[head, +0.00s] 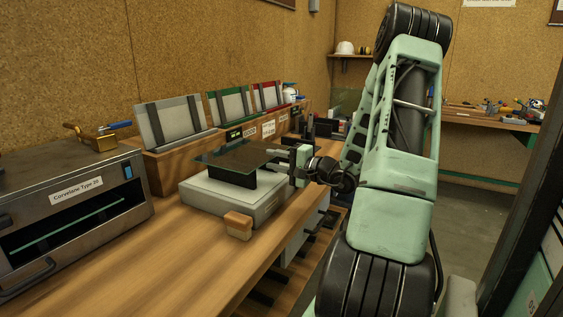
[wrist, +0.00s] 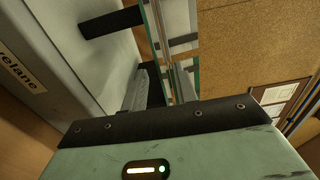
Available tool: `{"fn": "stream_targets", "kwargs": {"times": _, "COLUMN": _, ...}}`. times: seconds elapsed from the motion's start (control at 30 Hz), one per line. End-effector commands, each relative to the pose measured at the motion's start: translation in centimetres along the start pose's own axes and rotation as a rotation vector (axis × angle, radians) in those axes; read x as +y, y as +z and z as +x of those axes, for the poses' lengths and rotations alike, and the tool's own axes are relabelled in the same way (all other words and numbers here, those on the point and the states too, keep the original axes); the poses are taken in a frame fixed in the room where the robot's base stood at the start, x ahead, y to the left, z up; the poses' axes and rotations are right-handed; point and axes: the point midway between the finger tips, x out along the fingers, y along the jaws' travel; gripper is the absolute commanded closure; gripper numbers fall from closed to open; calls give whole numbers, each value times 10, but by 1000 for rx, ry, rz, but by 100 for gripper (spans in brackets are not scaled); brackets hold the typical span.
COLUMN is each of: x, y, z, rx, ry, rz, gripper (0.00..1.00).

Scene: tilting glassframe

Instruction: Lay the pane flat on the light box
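The dark, thin pane (head: 238,157) lies nearly level above the light box (head: 212,203), a low pale box on the bench. A black block shows under the pane, between it and the box top. My gripper (head: 275,160) is at the pane's right edge, with its fingers apart, one higher and one lower. In the wrist view, the pane's teal edge (wrist: 165,45) runs into the gap between the fingers (wrist: 158,88), closer to the right finger. A gap shows on the left side. Whether either finger touches the pane is hard to tell.
A grey oven-like machine (head: 75,190) stands left on the bench. Behind the light box, a wooden rack holds silver (head: 172,122), green (head: 230,103) and red (head: 268,95) frames. A tan block (head: 238,225) sits at the box's front.

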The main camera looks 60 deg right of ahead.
Motion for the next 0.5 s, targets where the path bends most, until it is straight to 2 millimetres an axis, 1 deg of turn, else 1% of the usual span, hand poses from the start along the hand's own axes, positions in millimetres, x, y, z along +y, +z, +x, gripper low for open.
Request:
{"fn": "stream_targets", "kwargs": {"times": 0.07, "x": 0, "y": 0, "z": -4, "rx": 2, "ry": 0, "rz": -1, "gripper": 71}}
{"fn": "stream_targets", "kwargs": {"times": 0.17, "x": 0, "y": -1, "z": -16, "rx": 3, "ry": 0, "rz": -2, "gripper": 71}}
{"fn": "stream_targets", "kwargs": {"times": 0.27, "x": 1, "y": -1, "z": -34, "rx": 5, "ry": -1, "rz": -1, "gripper": 71}}
{"fn": "stream_targets", "kwargs": {"times": 0.5, "x": 1, "y": -1, "z": -92, "rx": 5, "ry": -1, "rz": -2, "gripper": 71}}
